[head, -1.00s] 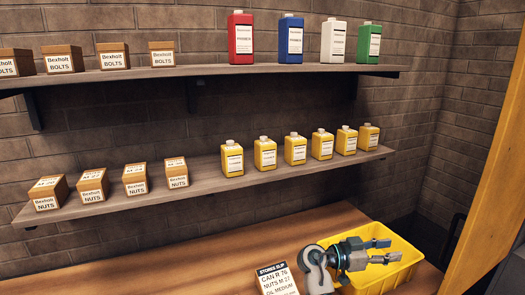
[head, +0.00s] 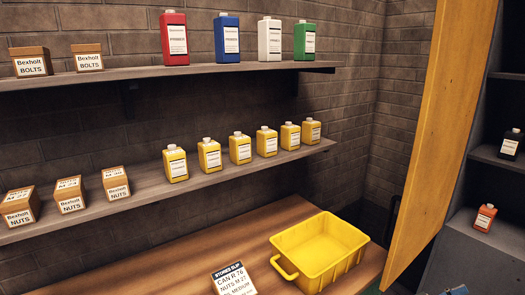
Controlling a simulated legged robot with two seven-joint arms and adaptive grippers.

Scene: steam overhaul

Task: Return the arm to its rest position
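The yellow bin (head: 318,252) stands on the wooden bench and looks empty inside. A small blue-grey piece, which looks like the tip of my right gripper (head: 459,290), shows at the bottom right edge, well right of the bin and apart from it. The rest of that arm is out of the picture, so its fingers cannot be judged. My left gripper is not in view.
A stores slip (head: 234,281) stands on the bench (head: 200,260) left of the bin. Shelves hold nuts boxes (head: 116,182), yellow bottles (head: 209,155) and coloured bottles (head: 227,40).

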